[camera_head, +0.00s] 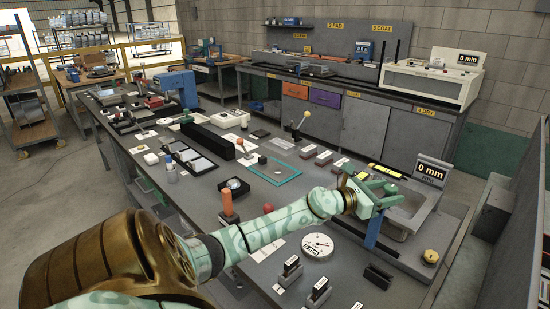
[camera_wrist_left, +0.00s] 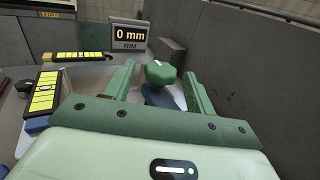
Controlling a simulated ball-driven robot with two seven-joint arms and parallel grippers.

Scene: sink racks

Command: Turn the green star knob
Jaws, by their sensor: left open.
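The green star knob (camera_wrist_left: 158,72) shows in the left wrist view, with a pale mark on its top and a blue mount (camera_wrist_left: 157,97) under it. My left gripper (camera_wrist_left: 160,69) is open, with one green finger on each side of the knob and gaps between them. In the head view my left gripper (camera_head: 386,188) is over the front of the sink, above a blue post (camera_head: 374,231). There the knob is hard to tell from the green fingers. My right gripper is not in view.
A "0 mm" display marked RIM (camera_wrist_left: 129,36) stands beyond the knob; it also shows in the head view (camera_head: 432,171). Yellow-marked bars (camera_wrist_left: 43,93) lie left of the gripper. A round dial (camera_head: 317,246) and a brass knob (camera_head: 431,256) are on the near bench.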

